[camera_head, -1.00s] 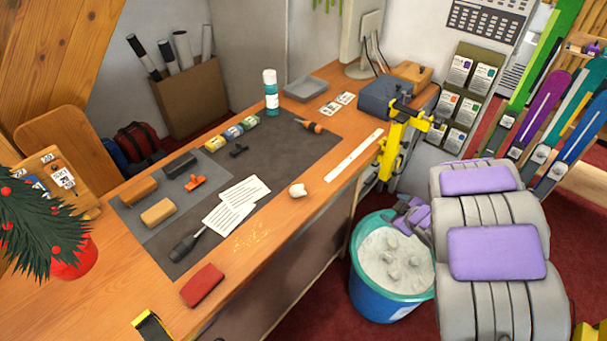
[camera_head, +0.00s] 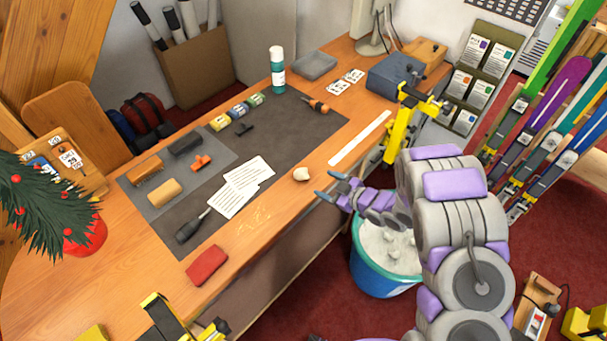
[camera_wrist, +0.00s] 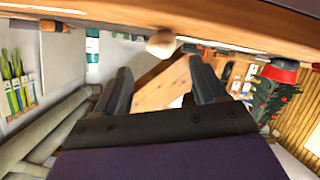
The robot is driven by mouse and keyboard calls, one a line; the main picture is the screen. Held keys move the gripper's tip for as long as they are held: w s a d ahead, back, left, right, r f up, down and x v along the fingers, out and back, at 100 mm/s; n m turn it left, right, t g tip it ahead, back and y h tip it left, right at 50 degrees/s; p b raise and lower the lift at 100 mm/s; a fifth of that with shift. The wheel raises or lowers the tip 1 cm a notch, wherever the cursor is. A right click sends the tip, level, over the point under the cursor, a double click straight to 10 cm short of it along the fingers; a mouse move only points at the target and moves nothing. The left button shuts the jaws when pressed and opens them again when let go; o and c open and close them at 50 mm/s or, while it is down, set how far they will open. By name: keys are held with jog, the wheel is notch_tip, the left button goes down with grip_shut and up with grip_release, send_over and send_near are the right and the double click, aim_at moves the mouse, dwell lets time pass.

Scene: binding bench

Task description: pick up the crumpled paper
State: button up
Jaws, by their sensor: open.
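The crumpled paper (camera_head: 301,174) is a small off-white lump on the wooden bench, near its front edge and just off the dark mat. My gripper (camera_head: 331,186) is at the bench's front edge, to the right of the paper. Its two fingers are spread and empty, pointing toward the paper with a small gap between. In the wrist view the paper (camera_wrist: 161,43) shows beyond the open fingers of my gripper (camera_wrist: 162,82), between them and close to the bench edge. That view appears upside down.
Two printed sheets (camera_head: 240,187) lie left of the paper on the dark mat (camera_head: 285,125). A white strip (camera_head: 360,138) lies to the right. A yellow clamp (camera_head: 397,135) grips the bench edge. A red block (camera_head: 206,265) is nearer. A teal bucket (camera_head: 375,275) stands below my arm.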

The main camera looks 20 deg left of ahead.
aim_at(308, 176)
jog(key=x, duration=0.8)
jog(key=shift+a+f, duration=0.1)
jog(key=shift+a, duration=0.3)
jog(key=c, duration=0.8)
jog(key=shift+r, duration=0.2)
